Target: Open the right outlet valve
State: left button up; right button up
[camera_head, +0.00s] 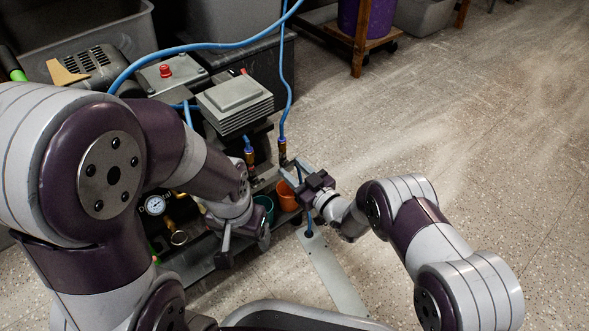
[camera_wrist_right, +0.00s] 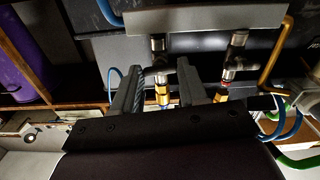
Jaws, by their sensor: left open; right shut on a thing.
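The right outlet valve is a brass fitting (camera_head: 283,151) under a blue hose, at the right end of the compressor. It also shows as a brass and silver fitting (camera_wrist_right: 162,92) between the fingers in the right wrist view. My right gripper (camera_head: 294,173) reaches it from the right and is shut on it, with the fingers (camera_wrist_right: 160,82) on either side. The gripped part is mostly hidden by the fingers. A second brass fitting (camera_head: 249,157) stands to the left. My left gripper (camera_head: 243,240) is open and empty, low in front of the compressor.
A grey finned block (camera_head: 235,102) and a red button box (camera_head: 170,73) sit on the machine. A pressure gauge (camera_head: 155,205) is at the left. The floor (camera_head: 480,130) at right is clear.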

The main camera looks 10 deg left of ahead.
jog(key=n+p, duration=0.1)
jog(key=n, duration=0.2)
jog(key=n+p, duration=0.2)
jog(key=n, duration=0.3)
jog(key=n+p, duration=0.1)
jog(key=n, duration=0.7)
jog(key=shift+p, duration=0.4)
jog(key=shift+f+n, duration=0.1)
jog(key=shift+n, duration=0.4)
jog(key=o, duration=1.1)
jog(key=shift+c, duration=0.2)
